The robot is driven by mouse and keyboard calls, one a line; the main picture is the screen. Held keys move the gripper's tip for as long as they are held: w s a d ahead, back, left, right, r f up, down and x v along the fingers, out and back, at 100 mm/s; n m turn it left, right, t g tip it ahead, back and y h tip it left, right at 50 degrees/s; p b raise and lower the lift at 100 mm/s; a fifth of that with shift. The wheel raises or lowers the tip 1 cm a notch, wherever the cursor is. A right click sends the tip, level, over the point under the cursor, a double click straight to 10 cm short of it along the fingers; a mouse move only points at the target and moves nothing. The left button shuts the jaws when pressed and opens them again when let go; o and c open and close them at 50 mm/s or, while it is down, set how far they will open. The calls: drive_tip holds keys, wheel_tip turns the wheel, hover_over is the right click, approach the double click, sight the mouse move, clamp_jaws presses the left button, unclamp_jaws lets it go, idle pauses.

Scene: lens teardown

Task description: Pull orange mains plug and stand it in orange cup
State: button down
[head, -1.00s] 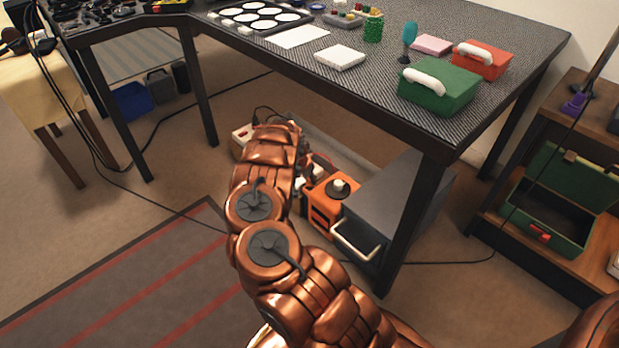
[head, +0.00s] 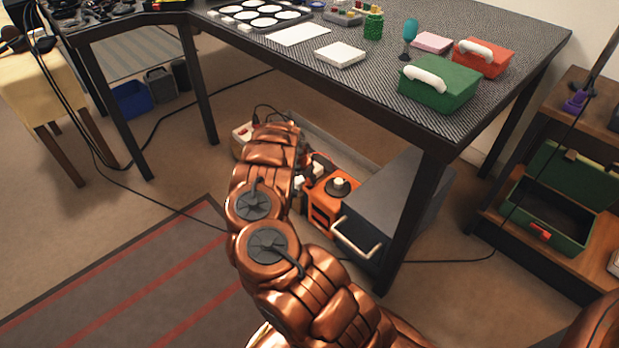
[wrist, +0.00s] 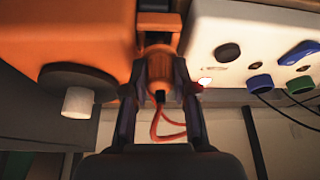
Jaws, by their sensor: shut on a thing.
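In the wrist view my gripper (wrist: 161,92) is shut on the orange mains plug (wrist: 160,58), one finger on each side of it. A red-orange cable (wrist: 158,128) loops below the plug. The plug sits between an orange box (wrist: 60,35) and a white panel (wrist: 255,45); whether its pins are in a socket is hidden. In the head view my copper arm reaches under the table and hides the gripper and plug. I cannot make out an orange cup in either view.
The orange box has a dark dial with a pale knob (head: 339,184). A grey cabinet with a pale handle (head: 355,240) stands right of it, by a table leg (head: 408,220). The tabletop (head: 385,75) is above my arm. Cables cross the floor.

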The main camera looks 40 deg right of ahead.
drive_tip(key=shift+s+f, duration=0.35)
drive_tip(key=shift+f, duration=0.4)
idle(0.3)
drive_tip(key=c, duration=0.8)
unclamp_jaws()
drive_tip(key=shift+c, duration=0.2)
drive_tip(key=shift+w+r, duration=0.15)
drive_tip(key=shift+w, duration=0.1)
drive_tip(key=shift+v, duration=0.8)
drive_tip(key=v, duration=1)
drive_tip(key=shift+r, duration=0.15)
